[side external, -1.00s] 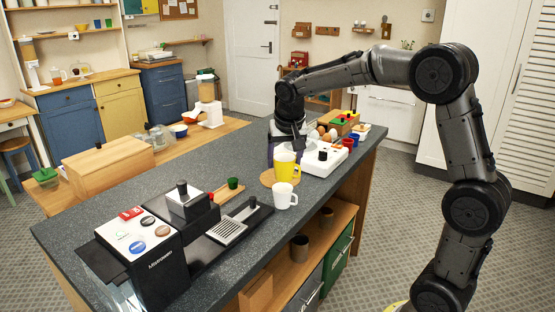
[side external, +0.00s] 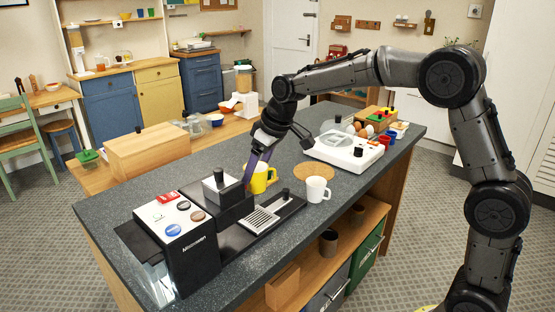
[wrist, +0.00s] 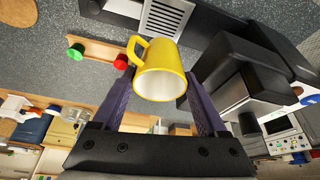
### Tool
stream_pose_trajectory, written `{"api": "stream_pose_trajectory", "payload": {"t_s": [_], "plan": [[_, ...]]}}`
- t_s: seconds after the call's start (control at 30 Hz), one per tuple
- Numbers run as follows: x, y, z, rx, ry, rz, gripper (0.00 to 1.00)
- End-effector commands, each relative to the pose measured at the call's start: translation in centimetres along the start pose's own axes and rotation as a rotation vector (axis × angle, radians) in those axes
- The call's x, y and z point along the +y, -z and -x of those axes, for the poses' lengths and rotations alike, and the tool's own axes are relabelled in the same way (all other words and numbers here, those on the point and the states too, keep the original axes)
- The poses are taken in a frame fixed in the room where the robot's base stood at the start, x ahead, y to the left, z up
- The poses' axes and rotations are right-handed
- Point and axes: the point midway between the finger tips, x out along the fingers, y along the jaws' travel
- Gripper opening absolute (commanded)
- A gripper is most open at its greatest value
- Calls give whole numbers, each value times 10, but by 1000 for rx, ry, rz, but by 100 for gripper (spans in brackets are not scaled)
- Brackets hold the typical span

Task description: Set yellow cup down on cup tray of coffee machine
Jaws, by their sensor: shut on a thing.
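The yellow cup (side external: 261,181) is between the purple fingers of my gripper (side external: 254,172), just behind the coffee machine's cup tray. In the wrist view, the yellow cup (wrist: 163,76) shows its pale inside toward the camera and its handle to the left. My gripper (wrist: 155,92) is shut on it. The black coffee machine (side external: 190,235) stands at the near left of the counter. Its grilled cup tray (side external: 262,219) is empty; the tray (wrist: 165,17) also shows at the top of the wrist view, beyond the cup. The gap under the cup is hard to judge.
A white mug (side external: 317,190) stands right of the tray. A round cork mat (side external: 313,171) lies bare behind it. A white appliance (side external: 345,151) stands farther back. A wooden strip with red (wrist: 120,61) and green (wrist: 75,51) items lies near the cup.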

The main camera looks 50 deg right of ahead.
Motion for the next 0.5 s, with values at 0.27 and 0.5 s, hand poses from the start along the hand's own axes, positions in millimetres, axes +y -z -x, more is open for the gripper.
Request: {"api": "stream_pose_trajectory", "payload": {"t_s": [0.27,0.5], "plan": [[-3,-6,-14,-4,3,5,16],[-3,-14,-34,-4,3,4,16]]}}
